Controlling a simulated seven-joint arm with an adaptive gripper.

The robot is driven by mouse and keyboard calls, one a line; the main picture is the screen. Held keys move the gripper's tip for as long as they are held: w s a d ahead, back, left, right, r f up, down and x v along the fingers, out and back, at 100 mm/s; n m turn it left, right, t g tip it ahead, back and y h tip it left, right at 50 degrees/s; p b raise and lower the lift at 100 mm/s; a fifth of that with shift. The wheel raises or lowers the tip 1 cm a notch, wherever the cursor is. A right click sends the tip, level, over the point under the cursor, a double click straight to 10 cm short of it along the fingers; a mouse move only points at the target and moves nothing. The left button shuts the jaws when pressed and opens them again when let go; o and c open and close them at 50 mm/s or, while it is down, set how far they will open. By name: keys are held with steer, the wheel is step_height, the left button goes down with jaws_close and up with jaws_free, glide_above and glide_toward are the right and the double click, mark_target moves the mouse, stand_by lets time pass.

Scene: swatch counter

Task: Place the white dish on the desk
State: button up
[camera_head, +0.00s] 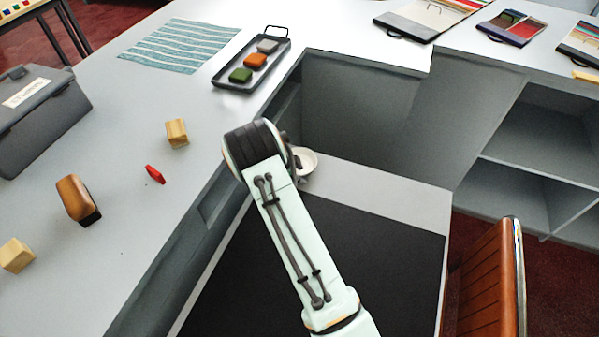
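The white dish (307,161) shows just right of my arm's dark end joint, partly hidden by it. It looks like a small round bowl seen from above. The desk (405,202) is the lower light-grey surface with a large black mat on it. The dish appears over or on the desk's far left part; I cannot tell whether it touches the surface. My gripper (297,164) is mostly hidden beneath my arm, with only a dark sliver beside the dish. Its fingers, and any hold on the dish, cannot be made out.
The higher counter at left holds a dark case (38,115), wooden blocks (177,133), a brown-and-black block (77,199), a red piece (154,174), a swatch tray (236,85) and a striped cloth (180,45). A wooden chair (488,275) stands right. The black mat (385,262) looks clear.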

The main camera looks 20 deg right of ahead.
steer(key=v, duration=0.5)
steer(key=shift+w, duration=0.1)
steer(key=s+a+r+n+y, duration=0.2)
steer(key=s+r+n, duration=0.15)
steer(key=r, duration=0.85)
steer(key=s+a+r+n+y, duration=0.1)
steer(key=s+a+r+n, duration=0.15)
steer(key=s, duration=0.25)
steer(key=s+a+r+n+y, duration=0.1)
steer(key=s+r+n, duration=0.2)
steer(key=s+n, duration=0.15)
steer(key=s+a+n+g+y, duration=0.1)
steer(key=s+a+n, duration=0.2)
steer(key=s+n, duration=0.3)
steer(key=s+a+r+n+g+y, duration=0.1)
steer(key=s+a+n, duration=0.2)
steer(key=s, duration=1.2)
steer(key=n, duration=0.3)
steer(key=shift+a+r+n+y, duration=0.2)
steer(key=shift+r+n+y, duration=0.1)
steer(key=shift+n+y, duration=0.1)
